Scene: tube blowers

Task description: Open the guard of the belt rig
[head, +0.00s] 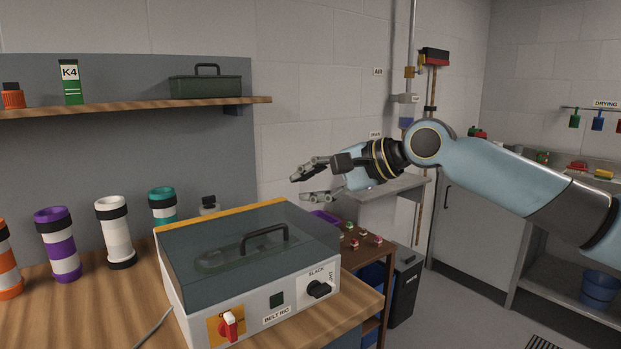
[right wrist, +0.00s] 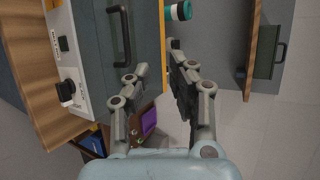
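The belt rig (head: 300,294) is a white box on the wooden bench, with a red switch on a yellow plate and a black knob on its front. Its guard (head: 215,245), a dark see-through lid with a black handle (head: 264,238), lies shut on top; belt parts show dimly beneath. My right gripper (head: 302,188) is open and empty, above and behind the rig's right end. In the right wrist view the handle (right wrist: 120,35) lies left of and beyond the open fingers (right wrist: 158,68), apart from them. My left gripper is not in view.
Several banded tubes (head: 113,232) stand on the bench left of and behind the rig. A wooden shelf (head: 140,104) above holds a green toolbox (head: 205,86). A side shelf with small items and a black bin (head: 403,285) stand right of the bench.

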